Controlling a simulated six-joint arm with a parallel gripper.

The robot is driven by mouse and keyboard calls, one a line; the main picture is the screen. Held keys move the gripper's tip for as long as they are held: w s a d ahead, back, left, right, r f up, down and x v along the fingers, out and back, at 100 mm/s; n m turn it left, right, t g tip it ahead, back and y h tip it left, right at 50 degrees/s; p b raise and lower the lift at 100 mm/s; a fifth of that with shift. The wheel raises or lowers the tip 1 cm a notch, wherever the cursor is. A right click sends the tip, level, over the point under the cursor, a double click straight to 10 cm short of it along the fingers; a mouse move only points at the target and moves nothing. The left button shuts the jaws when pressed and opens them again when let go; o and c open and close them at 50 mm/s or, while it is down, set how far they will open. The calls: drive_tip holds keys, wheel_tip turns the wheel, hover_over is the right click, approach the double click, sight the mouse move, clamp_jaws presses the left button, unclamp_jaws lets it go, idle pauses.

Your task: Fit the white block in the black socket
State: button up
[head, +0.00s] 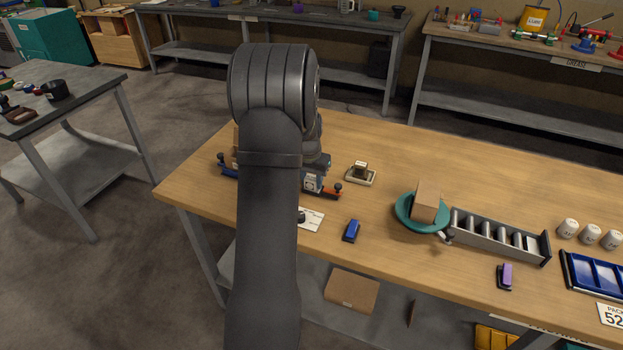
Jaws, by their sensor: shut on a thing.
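My arm rises through the left middle of the head view and blocks the table behind it. A dark part of my wrist shows at its right edge, but my gripper and its jaws are hidden behind the arm. I cannot make out a white block. I cannot single out the black socket either. A small black piece (302,216) shows on a white card (314,221) beside my arm, partly covered. A blue piece with a dark base (352,230) lies to its right. A purple piece on a black base (505,277) lies further right.
On the wooden table (400,165) are a small cream tray (372,180), a teal round dish (405,222) under a brown box (427,197), a grey roller rack (485,235), several white shakers (568,228) and a blue tray (565,270). An orange bar (325,193) sits beside my arm.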

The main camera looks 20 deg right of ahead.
drive_tip(key=o, duration=1.1)
drive_tip(key=shift+c, duration=0.2)
drive_tip(key=shift+o, duration=0.8)
drive_tip(key=shift+d, duration=0.1)
drive_tip(key=shift+c, duration=0.3)
drive_tip(key=shift+r, duration=0.5)
drive_tip(key=shift+c, duration=0.2)
drive_tip(key=o, duration=0.3)
drive_tip(key=shift+r, duration=1.8)
